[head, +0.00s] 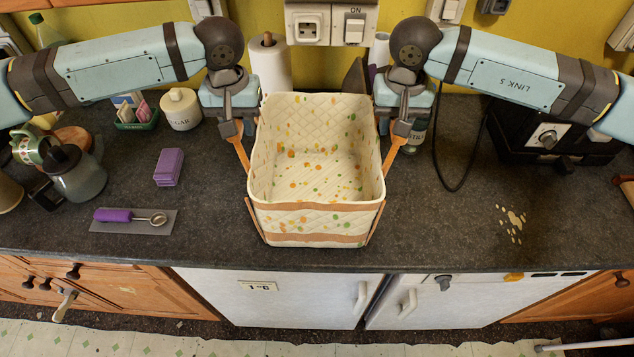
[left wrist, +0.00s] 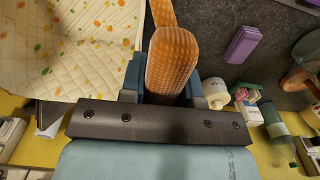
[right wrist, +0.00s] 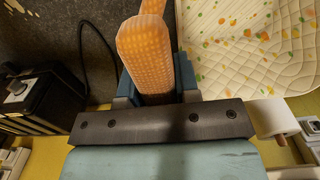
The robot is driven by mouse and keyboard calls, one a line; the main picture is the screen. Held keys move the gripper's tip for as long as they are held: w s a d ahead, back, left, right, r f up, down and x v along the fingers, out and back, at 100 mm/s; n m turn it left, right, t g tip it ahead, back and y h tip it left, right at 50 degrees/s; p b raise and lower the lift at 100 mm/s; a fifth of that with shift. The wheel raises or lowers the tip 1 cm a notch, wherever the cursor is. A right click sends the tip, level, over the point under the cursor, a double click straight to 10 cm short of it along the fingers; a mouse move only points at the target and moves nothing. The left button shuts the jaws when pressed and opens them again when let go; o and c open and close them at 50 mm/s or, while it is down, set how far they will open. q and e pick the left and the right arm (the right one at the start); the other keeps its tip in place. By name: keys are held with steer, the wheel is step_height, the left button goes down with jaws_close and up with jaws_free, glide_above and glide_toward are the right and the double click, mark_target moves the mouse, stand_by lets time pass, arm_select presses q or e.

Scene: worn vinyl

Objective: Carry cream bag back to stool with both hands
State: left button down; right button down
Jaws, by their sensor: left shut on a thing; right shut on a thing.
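The cream bag (head: 314,212) is open-topped and quilted, with orange and green spots and tan straps, and it looks empty. It is upright at the middle of the dark counter; I cannot tell whether its base touches the counter. My left gripper (head: 236,133) is shut on the bag's left tan handle, which fills the jaws in the left wrist view (left wrist: 172,65). My right gripper (head: 401,133) is shut on the right tan handle, which shows between the jaws in the right wrist view (right wrist: 145,55). No stool is in view.
On the counter (head: 440,220) at left are a purple block (head: 169,167), a purple-handled scoop (head: 130,216), a grey pot (head: 75,172) and a sugar jar (head: 181,109). A paper roll (head: 270,65) stands behind the bag. A black appliance (head: 545,135) is at right. White doors (head: 275,297) are below.

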arm_select(q)
steer(key=shift+r, duration=0.15)
arm_select(e)
steer(key=shift+r, duration=0.15)
